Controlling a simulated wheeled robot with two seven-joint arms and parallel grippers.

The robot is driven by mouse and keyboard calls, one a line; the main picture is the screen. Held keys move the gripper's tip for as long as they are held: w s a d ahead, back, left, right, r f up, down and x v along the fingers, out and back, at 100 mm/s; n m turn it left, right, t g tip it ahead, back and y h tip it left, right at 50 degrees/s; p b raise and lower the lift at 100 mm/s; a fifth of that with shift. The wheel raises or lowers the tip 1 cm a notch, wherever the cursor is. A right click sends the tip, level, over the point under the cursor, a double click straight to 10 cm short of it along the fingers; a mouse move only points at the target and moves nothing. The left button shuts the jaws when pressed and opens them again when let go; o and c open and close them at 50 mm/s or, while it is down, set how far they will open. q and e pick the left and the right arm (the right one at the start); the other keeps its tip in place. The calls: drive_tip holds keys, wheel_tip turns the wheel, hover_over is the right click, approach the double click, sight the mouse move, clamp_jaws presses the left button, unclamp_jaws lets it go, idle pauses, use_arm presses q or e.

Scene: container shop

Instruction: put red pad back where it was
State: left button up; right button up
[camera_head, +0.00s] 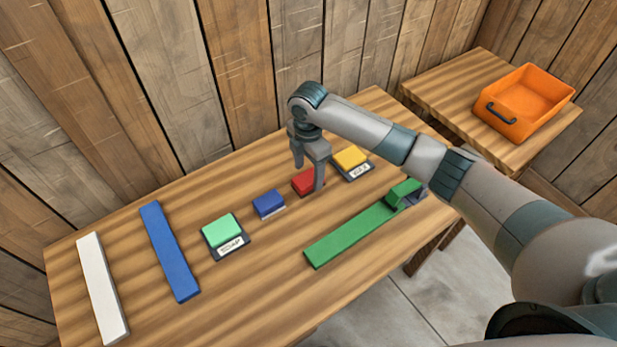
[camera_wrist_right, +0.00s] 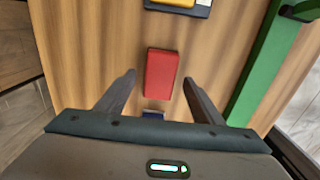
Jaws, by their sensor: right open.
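The red pad (camera_head: 304,184) lies on the wooden table between a blue pad and a yellow pad. My right gripper (camera_head: 309,176) is above it with its fingers pointing down, and one finger hides part of the pad. In the right wrist view the red pad (camera_wrist_right: 161,75) shows whole, between and just ahead of the open fingertips (camera_wrist_right: 160,82), apart from both. The right gripper is open and empty. My left gripper is not in view.
A blue pad (camera_head: 269,203), a green pad on a labelled base (camera_head: 222,230) and a yellow pad on a labelled base (camera_head: 350,157) stand nearby. Green (camera_head: 350,236), blue (camera_head: 170,251) and white (camera_head: 102,288) strips lie on the table. An orange crate (camera_head: 536,90) stands on a side table.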

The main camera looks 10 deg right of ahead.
sight(308, 177)
wheel_tip(308, 177, up, 9)
drive_tip(key=b, duration=0.2)
drive_tip(key=shift+f, duration=0.15)
idle(0.5)
